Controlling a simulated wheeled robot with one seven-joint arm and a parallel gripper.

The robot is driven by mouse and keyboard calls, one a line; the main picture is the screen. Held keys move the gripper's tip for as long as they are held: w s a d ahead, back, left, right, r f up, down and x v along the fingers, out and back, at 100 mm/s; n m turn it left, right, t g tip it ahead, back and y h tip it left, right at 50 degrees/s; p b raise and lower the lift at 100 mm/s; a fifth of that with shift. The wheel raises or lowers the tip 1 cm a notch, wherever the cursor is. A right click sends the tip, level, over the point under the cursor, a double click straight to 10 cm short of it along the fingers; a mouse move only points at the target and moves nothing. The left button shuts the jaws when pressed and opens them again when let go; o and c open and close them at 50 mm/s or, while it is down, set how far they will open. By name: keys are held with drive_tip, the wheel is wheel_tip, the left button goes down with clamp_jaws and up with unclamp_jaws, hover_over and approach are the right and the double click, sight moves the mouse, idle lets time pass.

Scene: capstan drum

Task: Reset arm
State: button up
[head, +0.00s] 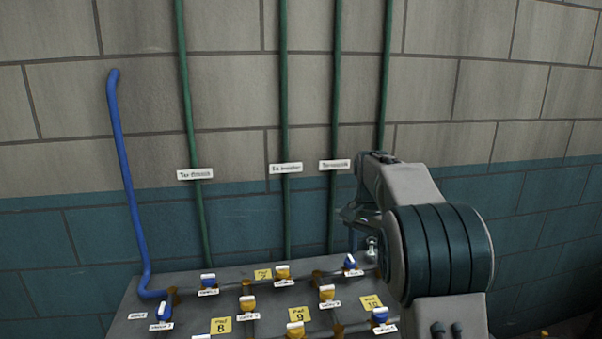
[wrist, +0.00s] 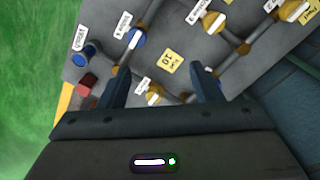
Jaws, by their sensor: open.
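My arm rises at the right of the head view, in front of the panel's right end. My gripper (wrist: 165,88) shows in the wrist view with its two dark fingers spread apart and nothing between them. The fingers point at the grey valve panel (wrist: 190,45). A yellow tag marked 10 (wrist: 171,61) lies past the fingertips, and a yellow valve (wrist: 154,96) shows between the fingers. I cannot tell how far the fingers are above the panel. In the head view my gripper is mostly hidden behind my own arm.
The panel (head: 190,275) carries pipes, blue valves (head: 208,280), yellow valves (head: 247,302) and yellow tags (head: 221,325). A blue pipe (head: 127,180) and several green pipes (head: 193,110) rise along the brick wall (head: 100,110). A red block (wrist: 87,84) sits near the panel's edge.

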drive_tip(key=s+r+n+t, duration=0.2)
drive_tip(key=s+n, duration=0.2)
drive_tip(key=s, duration=1.3)
drive_tip(key=s+f+n+t, duration=0.1)
drive_tip(key=s+f+n, duration=0.3)
drive_tip(key=s, duration=1)
wheel_tip(320, 180, down, 2)
drive_tip(key=shift+s+a+f, duration=0.2)
drive_tip(key=shift+s+a, duration=0.1)
drive_tip(key=shift+a, duration=0.1)
